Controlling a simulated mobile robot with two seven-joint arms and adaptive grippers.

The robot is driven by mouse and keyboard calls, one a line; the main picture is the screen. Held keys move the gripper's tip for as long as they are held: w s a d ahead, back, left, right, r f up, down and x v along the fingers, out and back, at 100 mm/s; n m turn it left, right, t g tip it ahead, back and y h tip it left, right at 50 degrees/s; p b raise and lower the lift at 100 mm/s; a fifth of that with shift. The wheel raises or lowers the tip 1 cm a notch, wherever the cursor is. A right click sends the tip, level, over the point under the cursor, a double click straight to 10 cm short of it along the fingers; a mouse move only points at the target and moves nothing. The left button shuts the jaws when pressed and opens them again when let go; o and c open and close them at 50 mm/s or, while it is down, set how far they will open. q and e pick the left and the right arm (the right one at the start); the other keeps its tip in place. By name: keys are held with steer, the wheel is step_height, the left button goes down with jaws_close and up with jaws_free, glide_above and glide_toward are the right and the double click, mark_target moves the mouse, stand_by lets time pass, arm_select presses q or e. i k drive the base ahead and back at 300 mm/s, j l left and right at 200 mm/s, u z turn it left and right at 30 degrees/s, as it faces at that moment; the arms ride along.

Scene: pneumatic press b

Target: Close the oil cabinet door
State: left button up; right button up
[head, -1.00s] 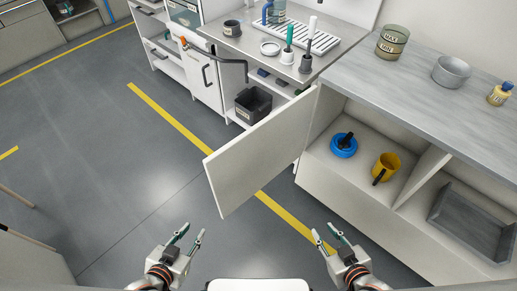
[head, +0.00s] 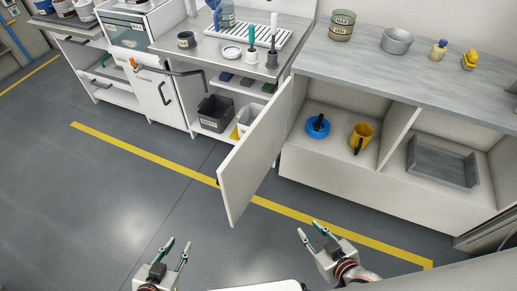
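The oil cabinet door (head: 252,158) is a flat pale panel. It stands wide open, hinged at the left side of the cabinet and swung out toward me. The cabinet (head: 340,182) is open in front, with a blue round container (head: 318,128) and a yellow jug (head: 361,137) inside. My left gripper (head: 178,243) is open and empty, low in the view, left of and nearer than the door. My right gripper (head: 309,230) is open and empty, right of the door's near edge. Neither touches the door.
A grey tray (head: 443,163) lies in the right compartment. The counter (head: 400,70) carries a MAX/MIN container (head: 342,25), a metal pot (head: 397,41) and small yellow bottles. A black bin (head: 215,113) stands on the shelf left of the door. The floor before the cabinet is clear.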

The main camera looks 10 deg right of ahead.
mark_target(240, 176)
steer(key=j+z, duration=1.55)
steer(key=j, duration=0.15)
steer(key=j+z, duration=0.5)
steer(key=j, duration=0.95)
steer(key=k+j+z, duration=0.2)
steer(key=j, duration=0.3)
steer(key=k+j+z, duration=0.2)
steer(key=j, duration=0.25)
steer(key=k+j+z, duration=0.25)
steer(key=j, duration=0.2)
steer(key=k+j+z, duration=0.2)
steer(key=j, duration=0.2)
